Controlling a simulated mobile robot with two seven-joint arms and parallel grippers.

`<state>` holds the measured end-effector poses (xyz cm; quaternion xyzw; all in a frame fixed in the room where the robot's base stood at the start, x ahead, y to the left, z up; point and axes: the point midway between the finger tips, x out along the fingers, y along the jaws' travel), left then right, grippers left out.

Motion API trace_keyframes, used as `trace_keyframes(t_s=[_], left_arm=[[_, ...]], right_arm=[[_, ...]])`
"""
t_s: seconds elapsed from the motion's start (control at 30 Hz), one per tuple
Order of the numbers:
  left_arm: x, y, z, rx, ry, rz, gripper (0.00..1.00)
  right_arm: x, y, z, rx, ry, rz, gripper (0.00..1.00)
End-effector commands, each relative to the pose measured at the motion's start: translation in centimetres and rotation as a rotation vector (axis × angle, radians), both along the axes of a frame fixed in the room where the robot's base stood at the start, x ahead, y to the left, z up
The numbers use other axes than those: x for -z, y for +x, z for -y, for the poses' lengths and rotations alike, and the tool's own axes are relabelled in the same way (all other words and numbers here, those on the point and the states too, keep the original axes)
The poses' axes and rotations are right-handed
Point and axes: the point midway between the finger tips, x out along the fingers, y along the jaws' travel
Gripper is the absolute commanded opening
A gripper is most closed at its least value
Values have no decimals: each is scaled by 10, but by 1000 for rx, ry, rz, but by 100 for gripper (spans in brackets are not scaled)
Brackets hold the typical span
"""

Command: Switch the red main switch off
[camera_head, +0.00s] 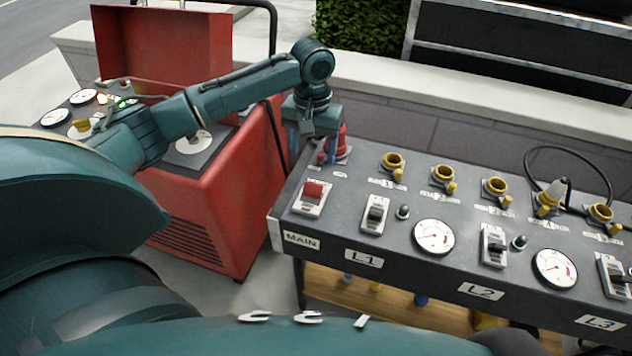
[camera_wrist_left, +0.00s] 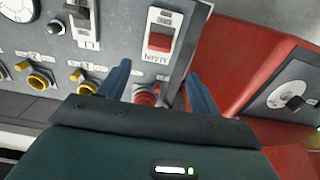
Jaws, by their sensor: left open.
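The red main switch (camera_head: 313,190) sits in a white plate at the left end of the dark panel (camera_head: 470,210), by the MAIN label. In the left wrist view the red switch (camera_wrist_left: 160,40) shows ahead of the fingertips. My left gripper (camera_head: 312,158) is open, just behind the switch in the head view and apart from it. In the left wrist view its two blue fingers (camera_wrist_left: 157,75) are spread, with a red connector (camera_wrist_left: 146,95) showing between them. That connector (camera_head: 343,143) is partly hidden by the gripper in the head view. My right gripper is not in view.
Black switches (camera_head: 376,213), round gauges (camera_head: 434,237) and yellow sockets (camera_head: 393,161) fill the panel to the right. A black cable (camera_head: 600,170) loops at the far right. A red generator (camera_head: 215,200) stands close left of the panel.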

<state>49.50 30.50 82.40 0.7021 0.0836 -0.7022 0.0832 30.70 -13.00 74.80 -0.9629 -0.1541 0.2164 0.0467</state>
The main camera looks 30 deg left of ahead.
Motion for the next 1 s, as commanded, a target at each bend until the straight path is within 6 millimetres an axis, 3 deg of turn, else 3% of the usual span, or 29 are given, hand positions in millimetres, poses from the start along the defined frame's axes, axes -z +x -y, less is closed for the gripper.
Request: trace_keyframes(t_s=[0.3, 0.5, 0.93, 1.0], left_arm=[[70, 0, 0, 0, 0, -2, 64], [98, 0, 0, 0, 0, 1, 64], [109, 0, 0, 1, 0, 2, 64], [109, 0, 0, 1, 0, 2, 60]], right_arm=[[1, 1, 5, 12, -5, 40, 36], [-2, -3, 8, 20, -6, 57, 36], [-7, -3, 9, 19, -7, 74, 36], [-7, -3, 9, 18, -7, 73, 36]])
